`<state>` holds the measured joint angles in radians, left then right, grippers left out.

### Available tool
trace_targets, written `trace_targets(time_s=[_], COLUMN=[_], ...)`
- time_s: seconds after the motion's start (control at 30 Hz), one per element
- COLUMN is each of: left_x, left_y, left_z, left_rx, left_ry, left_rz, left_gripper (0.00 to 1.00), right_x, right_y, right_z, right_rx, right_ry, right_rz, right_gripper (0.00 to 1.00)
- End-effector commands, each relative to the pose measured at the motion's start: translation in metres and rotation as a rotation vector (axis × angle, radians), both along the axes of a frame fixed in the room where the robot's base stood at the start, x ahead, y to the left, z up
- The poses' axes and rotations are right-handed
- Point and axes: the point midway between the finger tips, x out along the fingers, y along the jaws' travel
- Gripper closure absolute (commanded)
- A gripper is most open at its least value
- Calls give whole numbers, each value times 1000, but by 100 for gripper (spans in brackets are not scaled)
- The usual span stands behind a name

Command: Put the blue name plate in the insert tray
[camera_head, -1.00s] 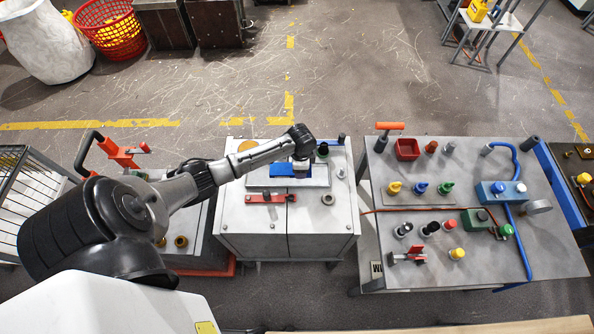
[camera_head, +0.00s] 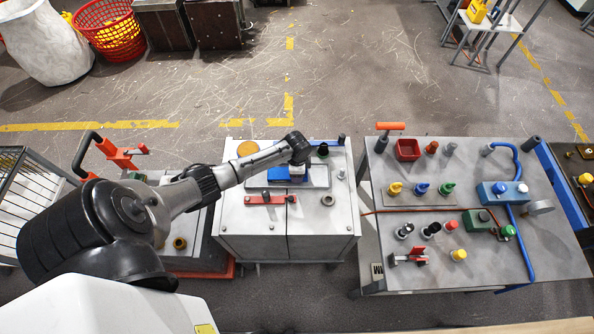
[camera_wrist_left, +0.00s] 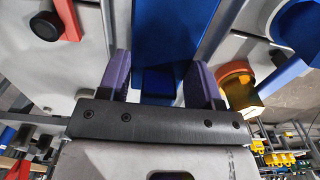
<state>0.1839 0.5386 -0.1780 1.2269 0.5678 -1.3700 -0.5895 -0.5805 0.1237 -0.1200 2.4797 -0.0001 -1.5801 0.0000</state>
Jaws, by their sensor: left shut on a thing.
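The blue name plate (camera_head: 280,174) is at the grey insert tray (camera_head: 318,180) on the middle cabinet, partly hidden by my left wrist. In the left wrist view the blue name plate (camera_wrist_left: 168,32) runs between the fingers, with a small dark blue block on it. My left gripper (camera_wrist_left: 162,80) is shut on this plate with its two purple fingers. In the head view my left gripper (camera_head: 298,176) is over the tray area. I cannot tell whether the plate touches the tray floor or is just above it. My right gripper is not in view.
A red toggle clamp (camera_head: 266,199) and a grey ring (camera_head: 327,200) are in front of the tray. An orange disc (camera_head: 247,148) and a dark post (camera_head: 341,140) stand behind it. The right table (camera_head: 480,262) holds several knobs, valves and a blue pipe.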

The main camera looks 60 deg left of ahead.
Motion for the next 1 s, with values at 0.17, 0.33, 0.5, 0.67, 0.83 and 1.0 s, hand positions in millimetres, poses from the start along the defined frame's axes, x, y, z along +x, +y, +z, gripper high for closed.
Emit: trace_targets(time_s=[0.17, 0.33, 0.5, 0.67, 0.83, 1.0], left_x=[0, 0, 0, 0, 1, 1], left_y=[0, 0, 0, 0, 0, 0], left_z=[-2, -2, -2, 2, 25, 58], left_rx=[0, 0, -1, 0, 0, 1], left_ry=[0, 0, 1, 0, -2, -3], left_rz=[0, 0, 0, 0, -2, -2], left_gripper=[33, 17, 16, 16, 16, 16], right_x=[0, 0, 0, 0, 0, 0], right_y=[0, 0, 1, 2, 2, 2], right_z=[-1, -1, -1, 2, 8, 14], right_rx=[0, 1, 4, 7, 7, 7], right_ry=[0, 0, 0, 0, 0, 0], right_rz=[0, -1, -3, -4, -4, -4], right_gripper=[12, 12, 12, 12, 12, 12])
